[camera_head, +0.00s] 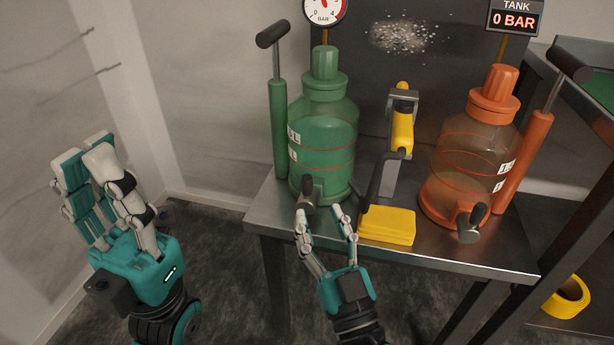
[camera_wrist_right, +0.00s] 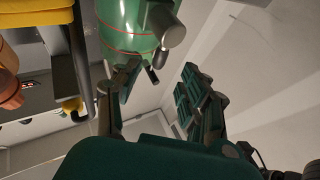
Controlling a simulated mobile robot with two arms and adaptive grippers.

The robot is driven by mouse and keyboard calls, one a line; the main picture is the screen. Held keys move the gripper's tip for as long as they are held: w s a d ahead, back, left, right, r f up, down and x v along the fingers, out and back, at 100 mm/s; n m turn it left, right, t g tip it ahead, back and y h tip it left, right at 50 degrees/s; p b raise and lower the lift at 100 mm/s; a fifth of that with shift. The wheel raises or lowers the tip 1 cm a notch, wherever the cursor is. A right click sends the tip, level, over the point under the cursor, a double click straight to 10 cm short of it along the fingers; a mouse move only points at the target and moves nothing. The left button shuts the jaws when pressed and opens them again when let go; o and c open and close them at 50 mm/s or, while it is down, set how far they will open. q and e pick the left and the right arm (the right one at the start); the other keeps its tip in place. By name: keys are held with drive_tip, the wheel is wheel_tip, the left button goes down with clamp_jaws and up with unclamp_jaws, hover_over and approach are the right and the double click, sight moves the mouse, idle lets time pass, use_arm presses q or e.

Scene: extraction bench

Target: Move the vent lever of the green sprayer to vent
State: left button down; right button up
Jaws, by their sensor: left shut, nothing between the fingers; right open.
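The green sprayer (camera_head: 335,125) stands upright on the left of the metal bench, its pump handle (camera_head: 272,34) at its left. A grey-tipped lever (camera_head: 307,198) sticks out low on its front; I take it for the vent lever, but its setting is unclear. My right gripper (camera_head: 320,211) is open just in front of it, fingertips near the lever; contact cannot be told. In the right wrist view the lever (camera_wrist_right: 171,32) shows beyond the open fingers (camera_wrist_right: 160,80), on the sprayer (camera_wrist_right: 118,20). My left gripper (camera_head: 88,150) is shut and empty, left of the bench.
An orange sprayer (camera_head: 470,160) with its own front lever (camera_head: 469,225) stands at the right. Between them are a yellow block (camera_head: 387,225) and a yellow-and-grey tool (camera_head: 401,130). A round gauge (camera_head: 325,10) and a "0 BAR" display (camera_head: 514,20) are above.

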sight(309, 191)
drive_tip(key=p+x, duration=0.1)
drive_tip(key=x, duration=0.6)
drive_tip(key=shift+w, duration=0.15)
drive_tip(key=shift+c, duration=0.4)
clamp_jaws()
